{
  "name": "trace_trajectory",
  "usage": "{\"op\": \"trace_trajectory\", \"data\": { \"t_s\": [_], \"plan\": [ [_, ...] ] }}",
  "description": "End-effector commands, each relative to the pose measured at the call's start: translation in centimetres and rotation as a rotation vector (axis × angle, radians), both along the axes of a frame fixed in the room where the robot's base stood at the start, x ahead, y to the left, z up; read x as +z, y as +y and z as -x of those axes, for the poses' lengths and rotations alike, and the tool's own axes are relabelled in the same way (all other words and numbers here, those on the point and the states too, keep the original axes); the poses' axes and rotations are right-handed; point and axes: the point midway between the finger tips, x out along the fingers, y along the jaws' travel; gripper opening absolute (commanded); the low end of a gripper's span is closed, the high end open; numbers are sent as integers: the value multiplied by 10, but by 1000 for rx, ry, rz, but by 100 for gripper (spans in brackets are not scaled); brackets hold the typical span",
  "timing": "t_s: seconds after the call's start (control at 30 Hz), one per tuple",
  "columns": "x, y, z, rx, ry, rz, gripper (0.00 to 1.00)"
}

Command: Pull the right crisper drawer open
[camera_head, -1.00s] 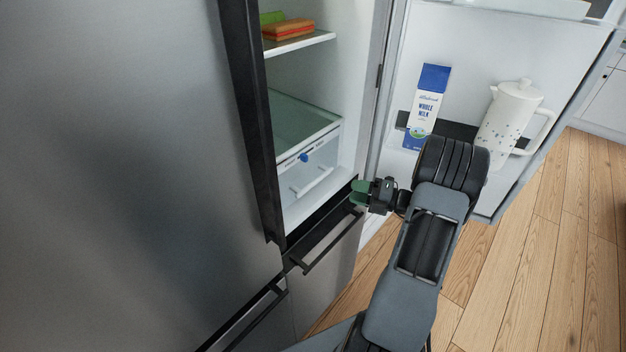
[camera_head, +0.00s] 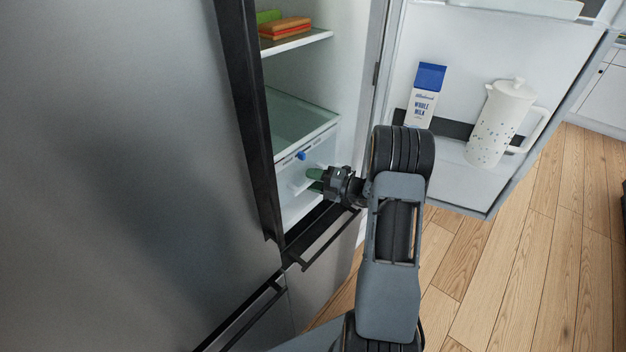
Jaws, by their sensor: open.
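The right crisper drawer (camera_head: 289,168) is a pale, see-through front with a blue slider, at the bottom of the open right fridge compartment. It sits under a glass shelf (camera_head: 300,122) and looks shut. My gripper (camera_head: 314,180) has green fingertips and is open. It is in front of the drawer's front, close to its handle, and hides the right part of the drawer. I cannot tell whether the fingers touch the handle.
The right door (camera_head: 470,185) stands open, with a milk carton (camera_head: 426,95) and a white pitcher (camera_head: 503,122) on it. The left door (camera_head: 120,150) is shut. A freezer drawer handle (camera_head: 325,240) runs below. Wooden floor (camera_head: 520,270) is clear at right.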

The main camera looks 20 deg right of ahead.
Motion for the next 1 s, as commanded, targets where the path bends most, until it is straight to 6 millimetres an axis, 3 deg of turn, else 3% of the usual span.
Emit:
{"op": "trace_trajectory", "data": {
  "t_s": [0.27, 0.67, 1.0],
  "plan": [
    [0, 1, 0, 0, 0, 0, 39],
    [0, 0, 0, 1, 0, 0, 1],
    [0, 0, 0, 1, 0, 0, 0]
  ]
}}
